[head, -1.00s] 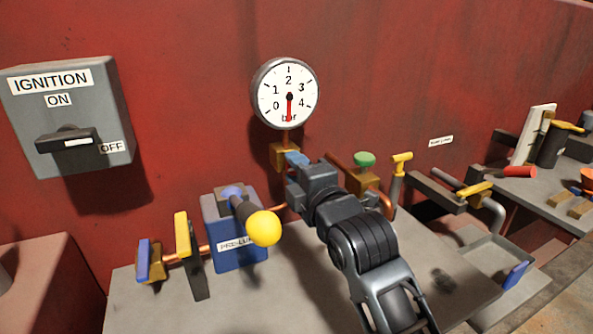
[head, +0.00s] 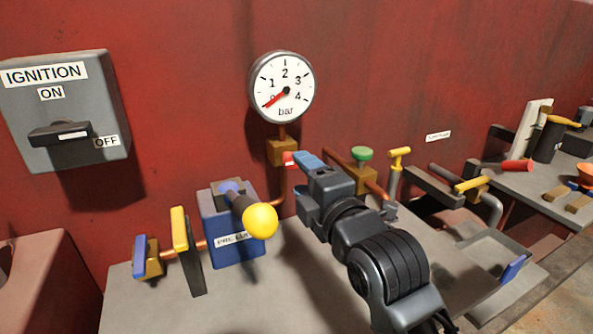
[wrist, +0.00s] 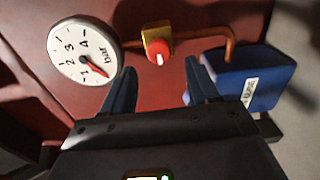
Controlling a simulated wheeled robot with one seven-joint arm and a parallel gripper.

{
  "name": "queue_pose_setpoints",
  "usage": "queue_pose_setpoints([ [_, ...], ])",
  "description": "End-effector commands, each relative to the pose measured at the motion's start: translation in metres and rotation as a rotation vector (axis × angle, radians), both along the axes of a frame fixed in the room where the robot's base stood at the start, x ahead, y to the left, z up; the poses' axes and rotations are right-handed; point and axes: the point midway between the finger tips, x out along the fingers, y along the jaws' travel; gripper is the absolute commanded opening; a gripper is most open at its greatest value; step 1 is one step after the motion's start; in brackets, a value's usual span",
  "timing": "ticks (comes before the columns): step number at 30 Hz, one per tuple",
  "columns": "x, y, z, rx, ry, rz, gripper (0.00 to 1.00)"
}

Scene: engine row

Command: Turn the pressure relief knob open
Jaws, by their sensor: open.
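The pressure relief knob (head: 289,158) is red and sits on a brass block (head: 282,149) on the pipe under the gauge. In the wrist view the red knob (wrist: 159,52) shows a white mark on its lower side. My gripper (head: 306,159) is close in front of the knob and partly covers it in the head view. In the wrist view my gripper (wrist: 160,74) has its blue fingers spread, with the knob ahead between them and apart from them. The pressure gauge (head: 281,88) has its red needle near 0.
A blue pre-lube pump (head: 225,245) with a yellow ball handle (head: 260,222) stands left of my arm. A green-topped valve (head: 361,154) and a yellow T-handle (head: 400,153) are to the right. The ignition switch box (head: 60,110) hangs on the wall at left.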

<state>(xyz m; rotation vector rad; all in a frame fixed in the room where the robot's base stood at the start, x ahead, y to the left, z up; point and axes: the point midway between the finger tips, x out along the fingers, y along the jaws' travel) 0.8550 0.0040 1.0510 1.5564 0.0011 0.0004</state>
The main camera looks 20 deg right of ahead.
Motion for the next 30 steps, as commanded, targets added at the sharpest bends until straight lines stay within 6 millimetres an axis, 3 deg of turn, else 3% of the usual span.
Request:
queue_pose_setpoints([
  [7,-0.025,0.000,0.000,-0.001,0.001,-0.001,0.60],
  [23,-0.027,0.000,-0.001,0.001,0.001,0.000,0.60],
  [26,-0.033,0.001,-0.009,0.031,0.008,-0.001,0.60],
  [30,-0.058,0.005,-0.039,0.160,0.033,-0.004,0.60],
])
